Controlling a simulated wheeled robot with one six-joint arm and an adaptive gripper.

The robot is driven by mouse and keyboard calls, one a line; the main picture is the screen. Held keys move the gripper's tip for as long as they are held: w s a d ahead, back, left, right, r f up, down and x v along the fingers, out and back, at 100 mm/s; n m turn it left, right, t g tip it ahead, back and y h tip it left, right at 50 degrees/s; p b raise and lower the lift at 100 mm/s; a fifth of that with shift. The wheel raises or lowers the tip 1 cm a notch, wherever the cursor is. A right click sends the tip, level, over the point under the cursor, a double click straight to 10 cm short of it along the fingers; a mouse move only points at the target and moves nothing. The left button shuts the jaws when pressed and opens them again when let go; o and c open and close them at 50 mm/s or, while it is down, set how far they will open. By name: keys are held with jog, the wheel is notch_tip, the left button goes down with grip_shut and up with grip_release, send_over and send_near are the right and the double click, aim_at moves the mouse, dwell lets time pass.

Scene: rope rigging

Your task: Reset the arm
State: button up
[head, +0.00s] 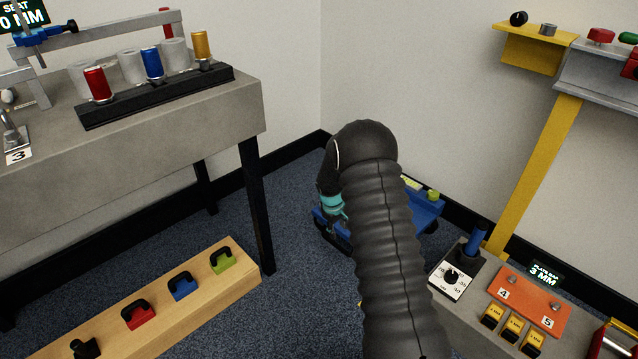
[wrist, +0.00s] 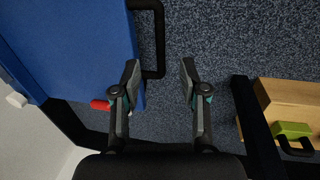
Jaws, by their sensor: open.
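My arm (head: 385,245) rises through the middle of the head view as a black ribbed sleeve, bent over at the top. The gripper end is mostly hidden behind it there, with only a teal part showing.
The blue cart (head: 425,212) stands on the floor behind my arm. A grey table (head: 180,125) with coloured cylinders is at left. A wooden beam (head: 165,310) with coloured handled blocks lies in front of it. A low bench with an orange plate (head: 525,300) is at right. Carpet lies between.

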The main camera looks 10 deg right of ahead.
jog(key=s+f+m+g, duration=0.1)
jog(key=s+m+g, duration=0.1)
jog(key=s, duration=0.4)
jog(key=s+a+r+m+t+p, duration=0.1)
jog(key=s+a+r+t, duration=0.1)
jog(key=s+r, duration=0.9)
jog(key=s+a+r+m+t+y+p, duration=0.1)
jog(key=s+a+r+m+t, duration=0.1)
jog(key=s+r, duration=1)
jog(key=s+a+r+m+t+p, duration=0.1)
jog(key=s+a+r+t, duration=0.1)
jog(key=s+r, duration=1)
notch_tip(320, 180, up, 8)
jog(key=shift+r+y, duration=0.25)
jog(key=shift+y, duration=0.15)
